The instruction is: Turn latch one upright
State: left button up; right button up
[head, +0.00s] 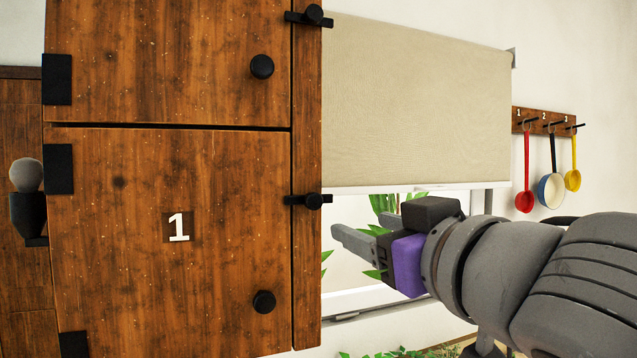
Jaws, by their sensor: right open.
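The door marked 1 (180,290) is a brown wooden cabinet door, shut, with a round black knob (264,302) at its lower right. Latch one (313,201) is a black bar with a round knob on the post at the door's upper right edge. Its bar lies level, across the gap between post and door. My right gripper (360,230) is open and empty, just right of and slightly below the latch, its fingers pointing left toward it. They look apart from the latch. My left gripper is out of view.
A second black latch (312,16), also level, sits above by the upper door (170,60). A beige blind (415,100) hangs over a window behind my right arm. Ladles (524,175) hang on a numbered rack (530,122) at the right. Green plants show below.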

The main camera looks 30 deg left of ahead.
aim_at(315, 201)
pick_arm(q)
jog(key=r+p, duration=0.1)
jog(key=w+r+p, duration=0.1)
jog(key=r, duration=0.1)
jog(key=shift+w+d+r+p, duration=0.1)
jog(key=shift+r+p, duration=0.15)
jog(key=shift+p, duration=0.15)
pick_arm(e)
jog(key=shift+n+g+y, duration=0.3)
jog(key=shift+n+y, duration=0.1)
jog(key=w+a, duration=0.1)
jog(key=a, duration=0.2)
jog(key=w+a+r, duration=0.1)
jog(key=w+a, duration=0.1)
jog(key=a, duration=0.1)
jog(key=w+a, duration=0.1)
jog(key=a, duration=0.2)
jog(key=shift+w+r, duration=0.2)
jog(key=shift+r, duration=0.2)
jog(key=shift+c, duration=0.4)
grip_shut()
